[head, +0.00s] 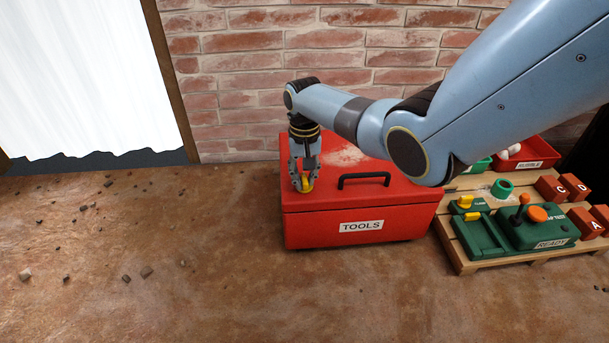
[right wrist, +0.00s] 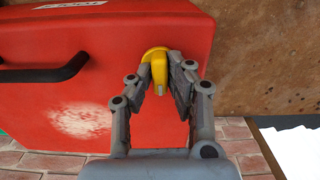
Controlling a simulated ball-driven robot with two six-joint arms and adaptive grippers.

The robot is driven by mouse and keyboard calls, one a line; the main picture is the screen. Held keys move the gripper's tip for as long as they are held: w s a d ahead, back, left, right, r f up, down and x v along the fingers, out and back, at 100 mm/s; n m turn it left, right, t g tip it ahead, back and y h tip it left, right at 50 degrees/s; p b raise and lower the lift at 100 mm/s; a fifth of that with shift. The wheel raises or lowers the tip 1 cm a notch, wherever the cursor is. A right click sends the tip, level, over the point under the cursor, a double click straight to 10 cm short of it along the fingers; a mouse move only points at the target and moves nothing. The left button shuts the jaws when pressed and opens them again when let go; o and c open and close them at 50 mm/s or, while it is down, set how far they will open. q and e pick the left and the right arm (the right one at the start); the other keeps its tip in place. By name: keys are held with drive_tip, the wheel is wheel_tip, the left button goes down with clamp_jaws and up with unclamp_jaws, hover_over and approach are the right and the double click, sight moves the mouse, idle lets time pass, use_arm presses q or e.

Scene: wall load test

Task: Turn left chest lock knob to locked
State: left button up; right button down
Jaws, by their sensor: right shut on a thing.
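The red tool chest (head: 325,226) stands on the floor against the brick wall, its lid shut, with a "TOOLS" label on its front. The yellow lock knob (head: 306,185) sits on the left part of the lid. It also shows in the right wrist view (right wrist: 157,57). My right gripper (head: 304,181) points down over the chest and is shut on the yellow knob, with a finger on each side of it. The fingers hide part of the knob, and I cannot read its setting. My left gripper is in neither view.
A black handle (head: 364,177) rises from the lid, right of the knob. A wooden pallet (head: 462,262) to the right carries a green machine (head: 520,237) marked "READY", red lettered blocks and a red bin (head: 525,163). Rubble (head: 146,271) lies on the open floor at left.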

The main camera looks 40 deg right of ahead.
drive_tip(key=shift+r+n, duration=0.15)
drive_tip(key=shift+n, duration=0.35)
drive_tip(key=n+p, duration=0.1)
drive_tip(key=n, duration=0.1)
drive_tip(key=shift+n, duration=0.3)
drive_tip(key=n+p, duration=0.1)
drive_tip(key=n, duration=0.4)
drive_tip(key=n+p, duration=0.1)
drive_tip(key=n, duration=0.4)
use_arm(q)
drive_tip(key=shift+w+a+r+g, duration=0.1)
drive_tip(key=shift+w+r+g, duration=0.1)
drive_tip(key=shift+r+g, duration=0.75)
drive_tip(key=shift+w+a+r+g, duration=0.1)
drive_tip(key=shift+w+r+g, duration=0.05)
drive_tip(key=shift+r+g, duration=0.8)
use_arm(e)
drive_tip(key=shift+n, duration=1.9)
drive_tip(key=c, duration=1.3)
unclamp_jaws()
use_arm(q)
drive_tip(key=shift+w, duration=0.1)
